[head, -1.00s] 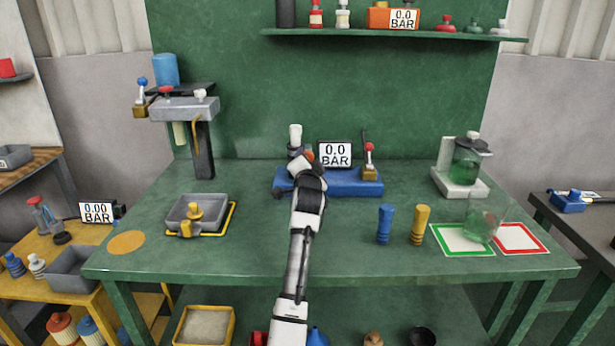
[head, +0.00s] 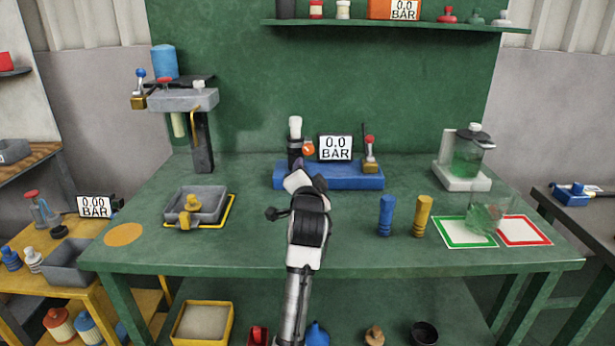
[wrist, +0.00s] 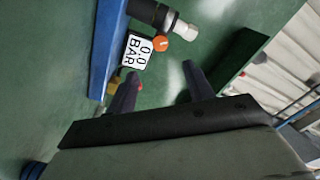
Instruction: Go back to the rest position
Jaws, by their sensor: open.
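My gripper (wrist: 160,85) shows in the wrist view with its two dark fingers apart and nothing between them. In the head view my arm reaches up over the middle of the green bench (head: 380,258), and its own wrist mostly hides the gripper. It stands in front of the blue base (head: 345,178), which carries a dark cylinder with a white cap (head: 295,135), a 0.0 BAR display (head: 336,148) and a red-knobbed lever (head: 370,145). The wrist view shows the display (wrist: 138,50) and the white cap (wrist: 185,30) beyond the fingers.
Right of my arm stand a blue peg (head: 386,216) and a yellow peg (head: 423,216). A clear beaker (head: 485,218) stands by the green and red framed mats. A grey tray (head: 210,202) sits at left, below a press (head: 185,100). A shelf (head: 400,24) hangs above.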

